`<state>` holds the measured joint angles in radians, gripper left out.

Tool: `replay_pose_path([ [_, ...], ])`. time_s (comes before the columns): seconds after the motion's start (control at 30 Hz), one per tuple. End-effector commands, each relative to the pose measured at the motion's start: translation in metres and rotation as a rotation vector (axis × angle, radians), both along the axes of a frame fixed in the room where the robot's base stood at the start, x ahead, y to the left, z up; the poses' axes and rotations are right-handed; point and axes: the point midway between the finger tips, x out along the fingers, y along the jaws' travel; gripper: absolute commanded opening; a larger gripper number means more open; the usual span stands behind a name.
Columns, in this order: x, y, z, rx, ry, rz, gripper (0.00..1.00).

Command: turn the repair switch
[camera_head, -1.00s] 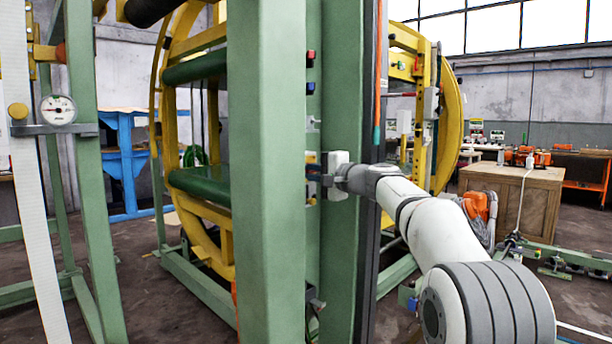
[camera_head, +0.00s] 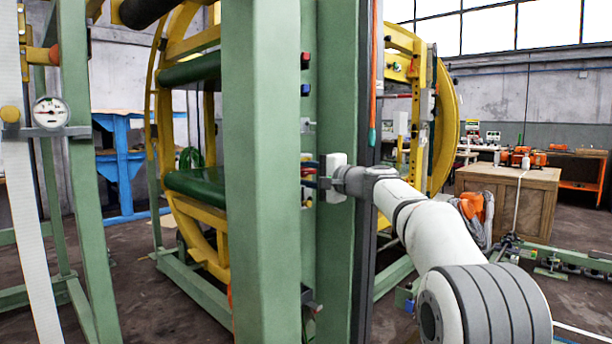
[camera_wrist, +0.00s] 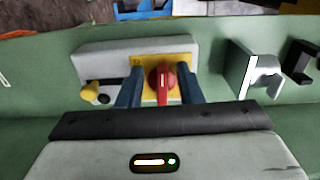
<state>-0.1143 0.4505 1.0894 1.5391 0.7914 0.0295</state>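The repair switch (camera_wrist: 162,80) is a red rotary knob on a yellow plate, set on a grey box (camera_wrist: 98,63) fixed to a green surface. In the wrist view my gripper (camera_wrist: 160,92) has its two blue fingers apart, one on each side of the red knob. Narrow gaps show between knob and fingers, so I see no clear grip. The knob's handle points along the fingers. In the head view my gripper (camera_head: 318,175) reaches the green column from the right; the column hides the switch there.
A yellow button (camera_wrist: 89,90) sits at the box's left end. A pale metal bracket (camera_wrist: 250,72) and a dark one (camera_wrist: 300,62) stand to the right. In the head view the green column (camera_head: 262,180) stands just left of my gripper, and a wooden crate (camera_head: 530,205) behind my arm.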

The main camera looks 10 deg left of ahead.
Motion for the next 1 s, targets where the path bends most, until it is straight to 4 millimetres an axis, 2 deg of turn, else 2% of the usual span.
replay_pose_path([
  [0.17, -0.008, -0.011, 0.001, 0.001, 0.0, -0.001, 0.33],
  [0.5, -0.04, -0.055, 0.0, 0.0, 0.001, -0.003, 0.33],
  [0.7, -0.047, -0.062, 0.0, 0.0, 0.0, -0.001, 0.33],
  [1.0, -0.049, -0.061, -0.003, -0.011, 0.004, 0.001, 0.33],
])
